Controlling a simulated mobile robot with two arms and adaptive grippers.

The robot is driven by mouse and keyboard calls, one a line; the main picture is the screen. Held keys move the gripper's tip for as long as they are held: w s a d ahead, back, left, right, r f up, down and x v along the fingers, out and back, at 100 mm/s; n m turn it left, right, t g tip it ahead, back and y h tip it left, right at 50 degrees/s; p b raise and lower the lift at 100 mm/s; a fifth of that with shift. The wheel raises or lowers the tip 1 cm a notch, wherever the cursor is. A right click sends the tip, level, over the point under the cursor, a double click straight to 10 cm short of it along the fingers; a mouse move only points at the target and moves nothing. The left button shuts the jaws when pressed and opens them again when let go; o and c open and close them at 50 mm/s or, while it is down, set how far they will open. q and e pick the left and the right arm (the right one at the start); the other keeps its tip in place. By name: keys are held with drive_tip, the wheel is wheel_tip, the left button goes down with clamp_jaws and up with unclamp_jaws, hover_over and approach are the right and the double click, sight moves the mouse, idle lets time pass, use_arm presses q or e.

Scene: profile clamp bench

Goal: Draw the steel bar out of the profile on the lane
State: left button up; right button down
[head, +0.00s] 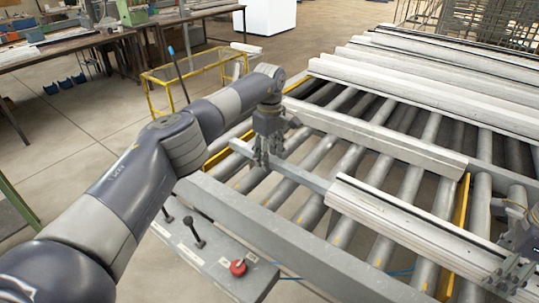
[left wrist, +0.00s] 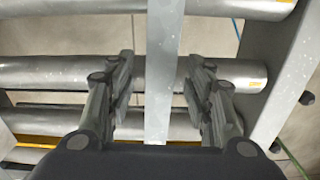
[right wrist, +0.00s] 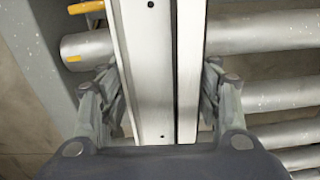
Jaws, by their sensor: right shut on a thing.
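The grey steel bar (head: 304,180) sticks out of the left end of the pale profile (head: 405,226), which lies across the rollers. The part of the bar inside the profile is hidden. My left gripper (head: 264,158) is over the bar near its free end. In the left wrist view its fingers (left wrist: 160,80) stand open on either side of the bar (left wrist: 164,50), with gaps on both sides. My right gripper (head: 510,272), at the right edge of the head view, is shut on the profile, which also shows between its fingers in the right wrist view (right wrist: 145,60).
Another profile (head: 385,132) lies just behind on the rollers, and several more (head: 440,90) are stacked further back. A grey frame rail (head: 290,240) runs along the front. A control panel with a red button (head: 238,267) stands before it. A yellow railing (head: 195,75) stands behind my left arm.

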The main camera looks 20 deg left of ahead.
use_arm(q)
drive_tip(key=shift+r, duration=0.1)
wheel_tip(320, 180, up, 12)
idle(0.5)
drive_tip(key=y, duration=0.2)
hover_over(285, 164)
drive_tip(key=w, duration=0.1)
drive_tip(key=s+d, duration=0.1)
drive_tip(key=d+f+y, duration=0.1)
drive_tip(key=d, duration=0.1)
drive_tip(key=s+d+t+y, duration=0.1)
drive_tip(key=shift+s+d+f, duration=0.15)
drive_tip(key=shift+s+d, duration=0.2)
drive_tip(key=x, duration=1.2)
drive_tip(key=shift+w+a, duration=0.2)
